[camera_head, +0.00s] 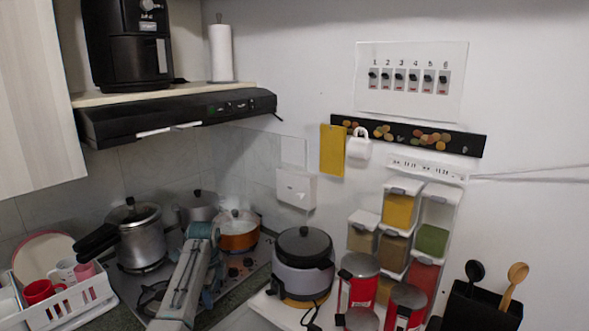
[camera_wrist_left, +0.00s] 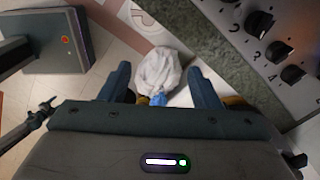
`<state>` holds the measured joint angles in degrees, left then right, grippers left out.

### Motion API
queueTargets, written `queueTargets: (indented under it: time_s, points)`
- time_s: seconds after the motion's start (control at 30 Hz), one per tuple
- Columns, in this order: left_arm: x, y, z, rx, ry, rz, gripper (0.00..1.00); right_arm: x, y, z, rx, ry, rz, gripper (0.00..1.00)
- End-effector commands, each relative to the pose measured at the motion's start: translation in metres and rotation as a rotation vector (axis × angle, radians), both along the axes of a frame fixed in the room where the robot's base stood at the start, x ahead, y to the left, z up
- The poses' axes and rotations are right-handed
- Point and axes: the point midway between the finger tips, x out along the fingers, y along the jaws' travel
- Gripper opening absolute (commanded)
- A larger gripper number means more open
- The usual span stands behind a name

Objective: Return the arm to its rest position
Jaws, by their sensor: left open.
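My left arm (camera_head: 188,285) reaches in from the bottom of the head view, over the front of the stove. Its teal-grey end (camera_head: 203,232) shows in front of the copper-coloured pot. In the left wrist view my left gripper (camera_wrist_left: 160,88) has its two fingers spread apart and nothing between them. The wrist camera looks down past the counter edge toward the floor. A white bag-like bundle (camera_wrist_left: 158,68) lies beyond the fingertips, apart from them as far as I can tell. My right gripper is not in view.
The stove holds a pressure cooker (camera_head: 139,235) and a copper pot (camera_head: 238,232). A rice cooker (camera_head: 303,262), stacked spice dispensers (camera_head: 398,211) and red canisters (camera_head: 358,285) stand to the right. A dish rack (camera_head: 70,308) is at left. Stove knobs (camera_wrist_left: 260,24) are close to my gripper.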

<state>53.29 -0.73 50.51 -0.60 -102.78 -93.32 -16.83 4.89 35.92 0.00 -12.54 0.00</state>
Motion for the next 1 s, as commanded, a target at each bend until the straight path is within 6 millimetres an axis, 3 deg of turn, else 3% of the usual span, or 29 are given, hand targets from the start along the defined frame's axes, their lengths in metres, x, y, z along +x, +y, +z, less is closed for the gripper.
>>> queueTargets:
  time_s: [0.27,0.47,0.7,0.83,1.0]
  points:
    - [-0.030,0.010,-0.043,0.002,-0.025,0.149,0.57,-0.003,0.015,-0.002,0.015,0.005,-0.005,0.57]
    - [-0.071,0.019,-0.084,0.002,-0.055,0.317,0.57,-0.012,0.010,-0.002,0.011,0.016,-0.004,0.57]
    - [-0.161,0.034,-0.137,-0.006,-0.120,0.622,0.57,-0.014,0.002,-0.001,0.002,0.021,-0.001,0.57]
    - [-0.216,0.040,-0.154,-0.019,-0.156,0.784,0.57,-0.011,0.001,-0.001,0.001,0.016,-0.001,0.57]
    - [-0.293,0.045,-0.160,-0.046,-0.204,0.988,0.57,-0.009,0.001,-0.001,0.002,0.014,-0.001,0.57]
